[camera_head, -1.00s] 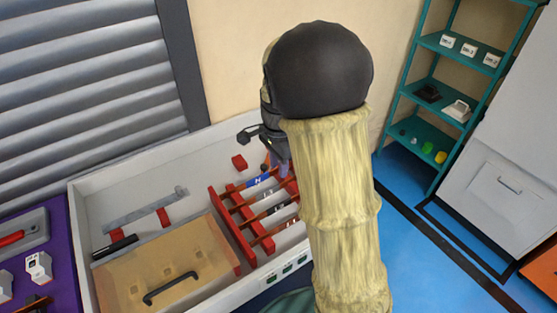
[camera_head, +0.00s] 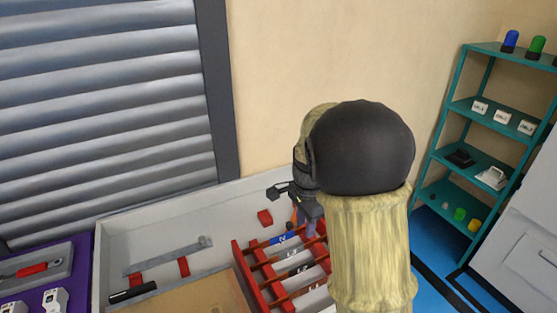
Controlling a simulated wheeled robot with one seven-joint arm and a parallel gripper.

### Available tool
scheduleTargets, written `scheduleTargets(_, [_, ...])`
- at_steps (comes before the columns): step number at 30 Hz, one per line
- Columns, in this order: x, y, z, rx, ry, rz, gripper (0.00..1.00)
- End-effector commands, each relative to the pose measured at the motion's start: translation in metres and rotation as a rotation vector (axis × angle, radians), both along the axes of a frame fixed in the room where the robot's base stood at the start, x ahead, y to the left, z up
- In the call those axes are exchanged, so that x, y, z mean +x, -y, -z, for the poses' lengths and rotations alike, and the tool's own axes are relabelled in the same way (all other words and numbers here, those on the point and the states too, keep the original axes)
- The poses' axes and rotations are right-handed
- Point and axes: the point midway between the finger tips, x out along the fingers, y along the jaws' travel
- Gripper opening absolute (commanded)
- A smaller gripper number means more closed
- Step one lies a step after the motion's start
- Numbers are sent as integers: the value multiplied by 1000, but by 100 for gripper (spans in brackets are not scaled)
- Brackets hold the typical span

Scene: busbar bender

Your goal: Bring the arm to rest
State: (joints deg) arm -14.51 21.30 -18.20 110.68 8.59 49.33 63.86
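My arm rises in the right half of the head view, with a pale yellow ribbed sleeve and a large black rounded joint. My gripper (camera_head: 302,212) is mostly hidden behind this joint. Its dark parts show just left of the joint, over the back of the red rack. I cannot see its fingertips clearly or tell whether they hold anything. The red rack (camera_head: 247,277) holds several copper-coloured bars with labels such as L2 and L3 and a blue one marked N. It stands in the light grey tray (camera_head: 101,260).
A small red block (camera_head: 265,218) lies behind the rack. A grey bar on red supports (camera_head: 168,256), a black-handled tool (camera_head: 132,292) and a tan board (camera_head: 205,297) are in the tray's left part. Purple surface (camera_head: 82,262) at left; teal shelf (camera_head: 441,153) at right; grey shutter behind.

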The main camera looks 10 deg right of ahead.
Motion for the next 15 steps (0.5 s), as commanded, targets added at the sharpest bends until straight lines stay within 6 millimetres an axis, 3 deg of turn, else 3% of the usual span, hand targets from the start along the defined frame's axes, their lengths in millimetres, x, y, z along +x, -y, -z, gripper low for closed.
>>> scheduleTargets(4, [-6,1,-3,2,10,-47,30])
scheduleTargets(8, [-25,4,-10,5,36,-204,30])
scheduleTargets(15, [-82,5,-23,-33,124,-691,30])
